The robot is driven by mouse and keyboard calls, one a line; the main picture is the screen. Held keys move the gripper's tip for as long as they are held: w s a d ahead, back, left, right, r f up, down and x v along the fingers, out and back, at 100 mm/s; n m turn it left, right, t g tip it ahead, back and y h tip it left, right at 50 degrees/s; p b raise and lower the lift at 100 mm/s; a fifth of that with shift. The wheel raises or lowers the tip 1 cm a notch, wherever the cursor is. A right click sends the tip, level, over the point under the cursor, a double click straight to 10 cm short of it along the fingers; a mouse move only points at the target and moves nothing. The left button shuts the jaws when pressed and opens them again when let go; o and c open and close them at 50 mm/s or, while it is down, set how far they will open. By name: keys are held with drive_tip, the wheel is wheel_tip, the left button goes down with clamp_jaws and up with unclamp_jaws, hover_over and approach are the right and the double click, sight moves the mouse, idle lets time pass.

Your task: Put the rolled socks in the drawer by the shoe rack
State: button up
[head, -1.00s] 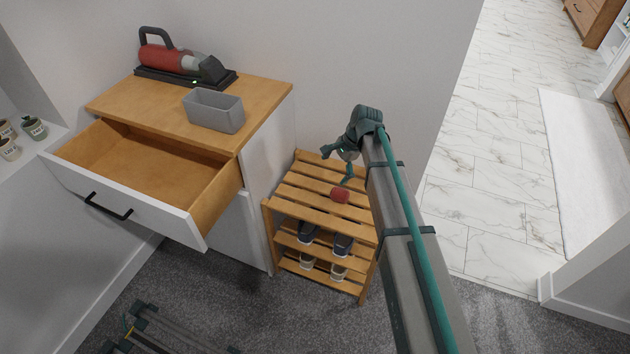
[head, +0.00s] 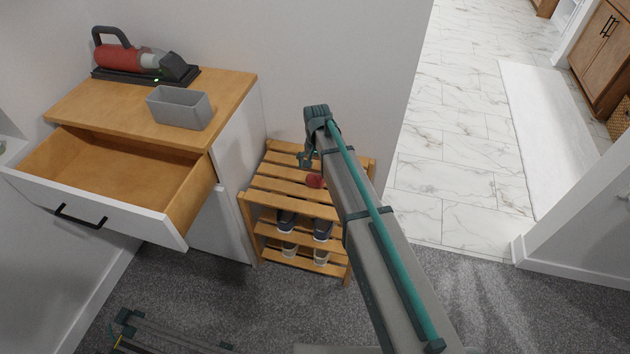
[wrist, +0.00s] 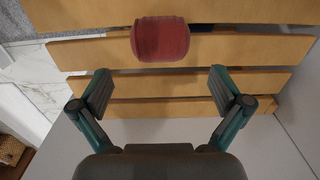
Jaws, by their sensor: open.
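The rolled socks (head: 315,181) are a small red bundle on the top slats of the wooden shoe rack (head: 285,184). In the wrist view the red bundle (wrist: 160,39) lies ahead of the fingertips, centred between them. My gripper (wrist: 160,88) is open and empty above the rack, its two fingers wide apart. In the head view my gripper (head: 308,160) is partly hidden by my arm and sits just beyond the socks. The drawer (head: 112,180) of the white cabinet to the left of the rack is pulled open, and its visible inside is empty.
A grey bin (head: 180,108) and a red handheld vacuum (head: 135,58) stand on the cabinet top (head: 95,104). Shoes (head: 322,229) sit on the rack's lower shelves. A wall rises behind the rack. Marble floor (head: 450,150) is at right.

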sight(316, 176)
wheel_tip(316, 176, down, 5)
drive_tip(key=shift+s+a, duration=0.1)
drive_tip(key=shift+c, duration=0.2)
drive_tip(key=c, duration=1.3)
drive_tip(key=shift+r, duration=0.2)
